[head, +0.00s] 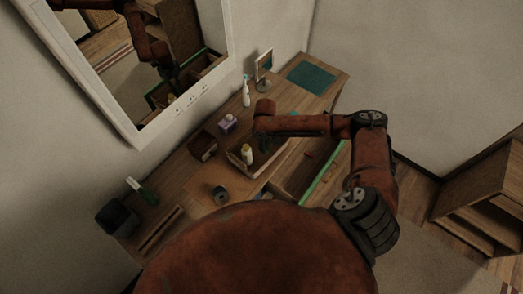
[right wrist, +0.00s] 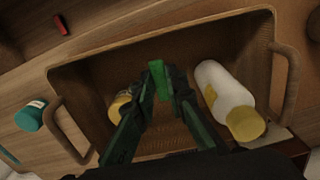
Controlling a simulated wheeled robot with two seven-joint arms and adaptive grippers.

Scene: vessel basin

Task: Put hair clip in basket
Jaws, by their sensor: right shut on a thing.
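The basket (head: 233,160) is a brown box with looped handles on the wooden dresser top. In the right wrist view the basket (right wrist: 291,85) fills the middle, its inside facing the camera. My right gripper (right wrist: 160,82) is over the basket's opening. It is shut on a small green piece, which looks like the hair clip (right wrist: 158,75), held between the fingertips. In the head view my right gripper (head: 263,144) points down at the basket, and the clip is too small and dark to make out there. My left gripper is not in view.
The basket holds a white bottle with a yellow cap (right wrist: 225,95) and another yellow item (right wrist: 119,107). A teal-labelled jar (right wrist: 30,116) and a red item (right wrist: 62,25) lie outside. An open drawer with a green edge (head: 322,178) sits in front; a mirror (head: 135,130) hangs behind.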

